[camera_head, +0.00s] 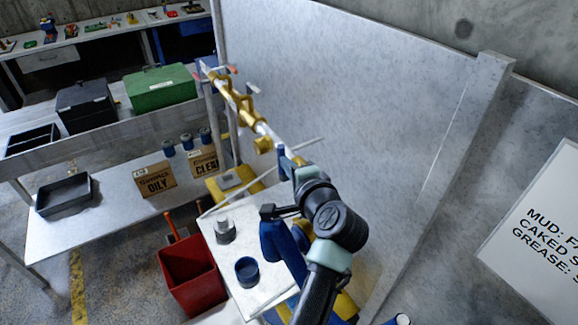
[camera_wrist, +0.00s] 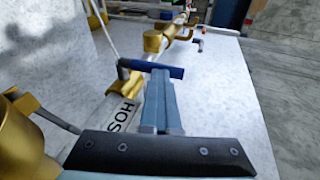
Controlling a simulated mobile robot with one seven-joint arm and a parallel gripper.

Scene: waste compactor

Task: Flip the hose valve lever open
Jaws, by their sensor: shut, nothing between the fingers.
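The hose valve lever (camera_wrist: 155,68) is a blue handle on a pipe marked "HOS" (camera_wrist: 125,110) in the wrist view. It lies crosswise at the tips of my gripper (camera_wrist: 158,76), whose fingers are together with nothing between them. I cannot tell whether the fingertips touch the lever. A brass valve body (camera_wrist: 122,90) sits below the lever's left end. In the head view my gripper (camera_head: 284,153) is at the near end of the pipe run (camera_head: 262,128), and my arm hides that end of the pipe.
A grey panel (camera_head: 340,90) stands behind the pipe. Below are a white table top (camera_head: 240,205) with a blue cup (camera_head: 248,271), and a red bin (camera_head: 190,275). Shelves with boxes stand left.

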